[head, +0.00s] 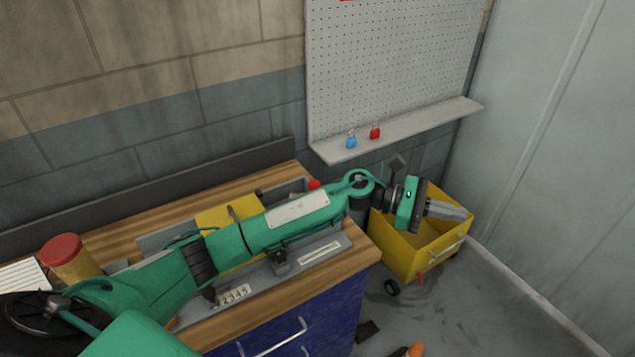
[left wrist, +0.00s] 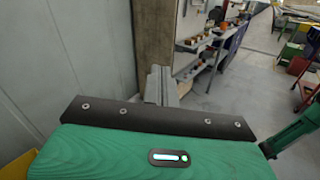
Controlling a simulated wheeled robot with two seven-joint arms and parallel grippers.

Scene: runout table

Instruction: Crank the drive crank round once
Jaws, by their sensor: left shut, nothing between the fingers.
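A grey runout table fixture (head: 330,245) with a yellow block (head: 228,213) lies on the wooden bench. My left arm crosses in front of it and hides much of it. A red knob (head: 314,184) shows at its far right end, just behind my arm. I cannot tell whether it belongs to the drive crank; no crank is clearly visible. My left gripper (head: 462,213) is shut and empty, beyond the bench's right end, in front of the yellow bin in the picture. Its closed fingers also show in the left wrist view (left wrist: 158,84). My right gripper is not in view.
A yellow bin (head: 405,252) stands right of the bench. A pegboard shelf (head: 405,131) holds a blue padlock (head: 351,141) and a red padlock (head: 375,132). A red-lidded jar (head: 70,262) stands at the bench's left. A grey wall closes the right side.

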